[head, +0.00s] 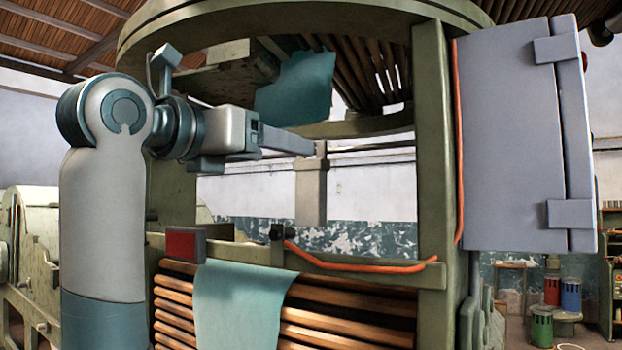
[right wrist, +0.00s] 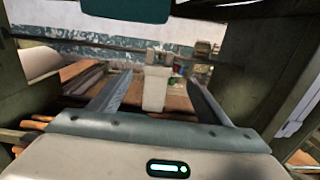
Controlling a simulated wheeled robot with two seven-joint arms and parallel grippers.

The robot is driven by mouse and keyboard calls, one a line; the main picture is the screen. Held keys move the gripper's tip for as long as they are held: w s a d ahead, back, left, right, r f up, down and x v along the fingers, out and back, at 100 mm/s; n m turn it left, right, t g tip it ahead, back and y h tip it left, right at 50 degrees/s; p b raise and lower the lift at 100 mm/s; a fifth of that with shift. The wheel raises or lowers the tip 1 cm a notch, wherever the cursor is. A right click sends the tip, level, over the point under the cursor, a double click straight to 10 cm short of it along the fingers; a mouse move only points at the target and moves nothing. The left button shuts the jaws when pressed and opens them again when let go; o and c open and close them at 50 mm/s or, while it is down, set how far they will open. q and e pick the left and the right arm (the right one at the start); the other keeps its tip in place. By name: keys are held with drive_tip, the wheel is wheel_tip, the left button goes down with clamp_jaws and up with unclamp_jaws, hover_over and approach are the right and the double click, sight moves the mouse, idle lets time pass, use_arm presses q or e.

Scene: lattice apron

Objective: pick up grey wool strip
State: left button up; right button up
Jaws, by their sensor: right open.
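In the head view one blue-green cloth (head: 297,88) hangs high under the round frame, and another (head: 238,308) drapes over the lower wooden slats.
A green post (head: 433,150) and grey cabinet (head: 508,140) stand right. A red block (head: 185,245) sits on the lower rail, and an orange cable (head: 350,265) runs along it. Wooden slats (head: 350,325) fill the space below.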

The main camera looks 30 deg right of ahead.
sight(306, 162)
drive_tip(key=shift+p+x, duration=0.55)
drive_tip(key=shift+x, duration=1.25)
drive_tip(key=p+x, duration=0.1)
drive_tip(key=x, duration=0.1)
drive_tip(key=p+x, duration=0.2)
drive_tip(key=shift+w+f, duration=0.2)
drive_tip(key=shift+f, duration=0.05)
drive_tip(key=shift+w+d+f+p, duration=0.2)
drive_tip(key=shift+d+p, duration=0.15)
drive_tip(key=shift+d, duration=0.25)
drive_tip(key=shift+a, duration=0.15)
